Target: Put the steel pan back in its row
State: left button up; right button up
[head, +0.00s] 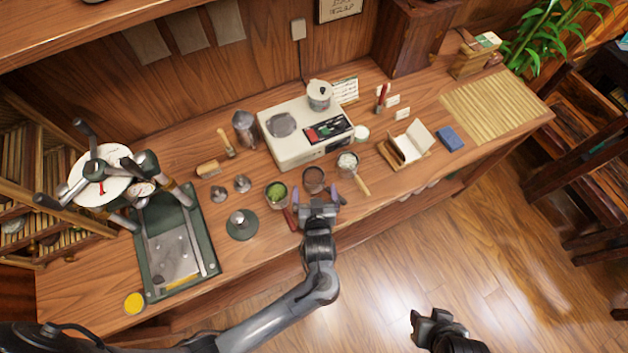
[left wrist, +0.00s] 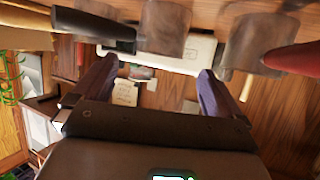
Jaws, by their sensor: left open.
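Three small round handled pans stand in a slanted line at the middle of the counter in the head view. The left pan (head: 277,191) holds green leaf and has a red handle. The middle pan (head: 313,178) looks brown inside. The right pan (head: 347,160) holds something white and has a wooden handle. I cannot tell surely which is the steel one. My left gripper (head: 319,194) is open just in front of the middle pan, hiding its near side. In the left wrist view, blurred metal pans (left wrist: 165,25) lie beyond the open fingers. My right gripper (head: 430,318) hangs over the floor.
A white appliance (head: 290,150) stands behind the pans. A dark green base with a steel knob (head: 242,224) and small steel pieces (head: 242,183) lie left. A press (head: 175,245) fills the left end. An open box (head: 405,148) and blue block (head: 451,139) lie right.

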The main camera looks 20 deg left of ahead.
pick_arm(q)
jog(key=shift+v, duration=2.5)
jog(key=shift+r, duration=0.1)
